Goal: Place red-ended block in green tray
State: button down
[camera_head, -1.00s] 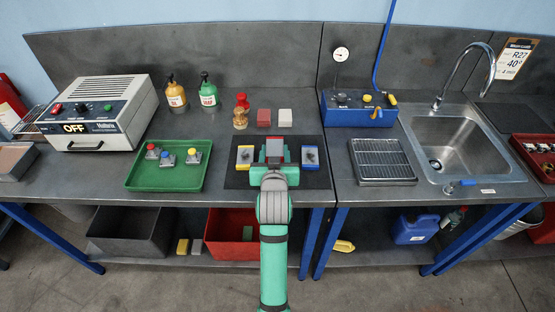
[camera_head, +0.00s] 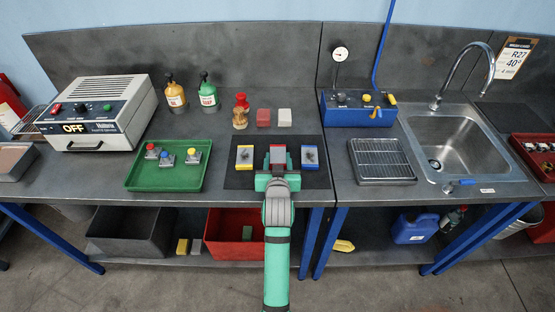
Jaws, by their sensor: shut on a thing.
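The red-ended block (camera_head: 278,158) is grey with a red far end. It is at the dark mat (camera_head: 237,182), between a yellow-ended block (camera_head: 245,157) on the left and a blue-ended block (camera_head: 310,157) on the right. My gripper (camera_head: 278,164) is shut on the red-ended block, with a teal finger on either side. I cannot tell whether the block touches the mat. The green tray (camera_head: 165,180) lies to the left and holds several small pieces with red, blue and yellow knobs along its far side.
A wire rack (camera_head: 381,160) and a sink (camera_head: 455,150) are to the right. The tray's front part is bare.

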jog(key=c, duration=1.1)
grip_release()
jog(key=shift+f, duration=0.1)
jog(key=shift+o, duration=0.6)
jog(key=shift+a, duration=0.1)
